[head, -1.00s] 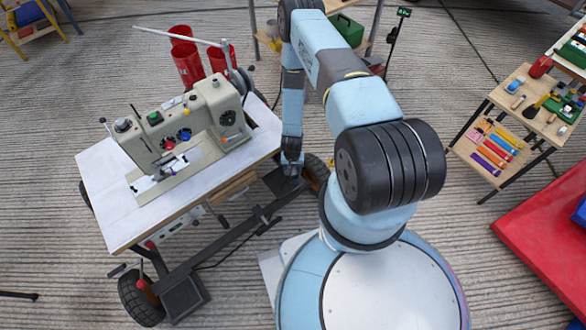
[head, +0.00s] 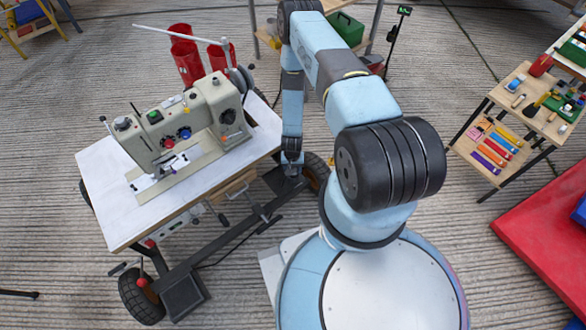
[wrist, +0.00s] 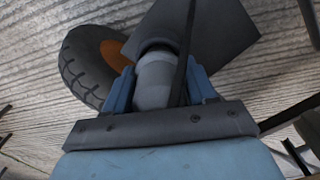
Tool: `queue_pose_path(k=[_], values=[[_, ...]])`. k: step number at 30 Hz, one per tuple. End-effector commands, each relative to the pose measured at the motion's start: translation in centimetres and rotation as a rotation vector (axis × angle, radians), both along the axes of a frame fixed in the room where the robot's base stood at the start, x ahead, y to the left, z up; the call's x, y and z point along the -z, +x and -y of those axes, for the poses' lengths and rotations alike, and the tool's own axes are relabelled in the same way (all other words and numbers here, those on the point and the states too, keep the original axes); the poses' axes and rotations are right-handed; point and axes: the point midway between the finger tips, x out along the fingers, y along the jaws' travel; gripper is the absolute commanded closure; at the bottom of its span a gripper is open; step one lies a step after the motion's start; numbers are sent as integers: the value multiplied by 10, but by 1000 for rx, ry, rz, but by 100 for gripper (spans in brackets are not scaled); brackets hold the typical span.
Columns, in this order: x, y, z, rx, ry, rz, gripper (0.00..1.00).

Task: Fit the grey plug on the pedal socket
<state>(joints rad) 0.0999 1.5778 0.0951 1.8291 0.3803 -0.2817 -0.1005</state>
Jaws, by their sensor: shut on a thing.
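My gripper (wrist: 162,92) is shut on the grey plug (wrist: 154,86), a rounded light-grey cylinder between its blue fingers. A dark round part (wrist: 157,46) shows at the plug's far end. I cannot tell whether it is the socket or whether the plug is seated in it. A dark flat plate (wrist: 222,32), perhaps the pedal, lies just beyond. A dark cable or rod (wrist: 186,50) passes along the plug's right side. In the head view my gripper (head: 291,168) points down beside the sewing cart's right end, and the plug cannot be made out there.
The cart's white table (head: 105,185) carries a sewing machine (head: 175,130). A wheel with an orange hub (wrist: 88,70) stands close left of my gripper. The cart's dark frame (head: 215,240) runs low in front. A tool table (head: 520,95) stands at right.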

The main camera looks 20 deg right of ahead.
Motion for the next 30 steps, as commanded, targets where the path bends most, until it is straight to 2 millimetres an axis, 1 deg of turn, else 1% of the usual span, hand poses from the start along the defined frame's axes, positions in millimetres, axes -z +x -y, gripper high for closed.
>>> queue_pose_path(k=[17, 30], values=[[4, 0, 0, 0, 0, 0, 78], [12, -1, 0, 1, -1, -1, 78]])
